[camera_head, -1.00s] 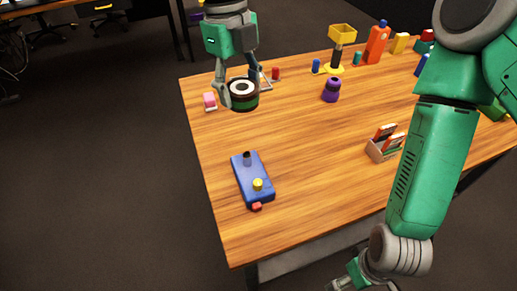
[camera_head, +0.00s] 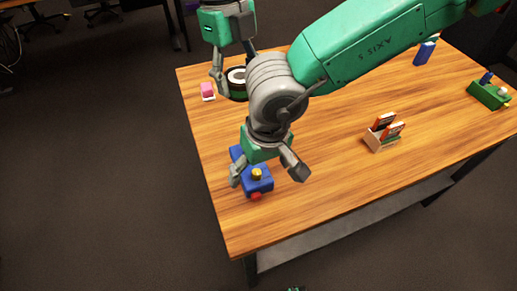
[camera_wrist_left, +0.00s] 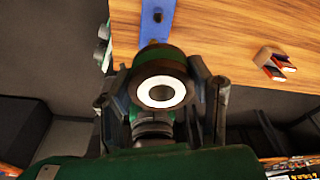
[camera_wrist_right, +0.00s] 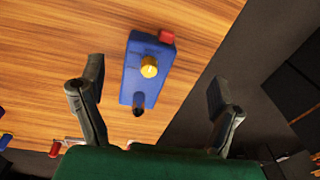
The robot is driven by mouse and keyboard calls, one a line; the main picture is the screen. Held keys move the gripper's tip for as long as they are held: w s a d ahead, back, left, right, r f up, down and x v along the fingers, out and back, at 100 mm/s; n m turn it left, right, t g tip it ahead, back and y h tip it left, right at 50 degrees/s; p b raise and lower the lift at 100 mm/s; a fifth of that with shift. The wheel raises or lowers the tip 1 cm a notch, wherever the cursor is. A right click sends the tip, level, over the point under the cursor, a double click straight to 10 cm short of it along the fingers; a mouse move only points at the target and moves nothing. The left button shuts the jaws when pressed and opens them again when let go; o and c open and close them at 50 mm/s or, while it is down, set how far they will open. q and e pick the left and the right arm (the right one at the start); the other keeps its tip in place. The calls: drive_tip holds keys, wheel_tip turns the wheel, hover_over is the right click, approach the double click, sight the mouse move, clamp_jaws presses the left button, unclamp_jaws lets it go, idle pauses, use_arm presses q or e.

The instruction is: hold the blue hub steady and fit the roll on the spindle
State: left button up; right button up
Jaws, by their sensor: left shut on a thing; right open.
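The blue hub (camera_head: 260,185) lies on the table, partly hidden under my right gripper in the head view. In the right wrist view the hub (camera_wrist_right: 133,82) shows a yellow knob (camera_wrist_right: 149,67), a dark upright spindle (camera_wrist_right: 138,103) and a red end piece (camera_wrist_right: 167,36). My right gripper (camera_head: 268,175) is open above the hub, with its fingers apart on either side. My left gripper (camera_wrist_left: 165,92) is shut on the roll (camera_wrist_left: 160,65), a dark ring with a white face and a dark centre. The roll (camera_head: 238,90) is beyond the hub in the head view, partly behind my right arm.
A holder with orange-topped pieces (camera_head: 383,138) stands right of the hub. A green block with pegs (camera_head: 489,95) is at far right. The front of the table is clear.

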sight(260, 183)
use_arm(q)
drive_tip(key=shift+d, duration=0.2)
use_arm(e)
drive_tip(key=shift+m+g+h, duration=0.3)
drive_tip(key=shift+m+h, duration=0.2)
drive_tip(key=f, duration=0.5)
drive_tip(key=w+f, duration=0.1)
drive_tip(key=f, duration=0.1)
drive_tip(key=shift+f, duration=0.2)
drive_tip(key=shift+w+f, duration=0.1)
drive_tip(key=shift+f, duration=0.25)
drive_tip(key=shift+d, duration=0.1)
drive_tip(key=c, duration=1.3)
use_arm(q)
wheel_tip(260, 183, down, 18)
use_arm(e)
drive_tip(key=shift+c, duration=0.2)
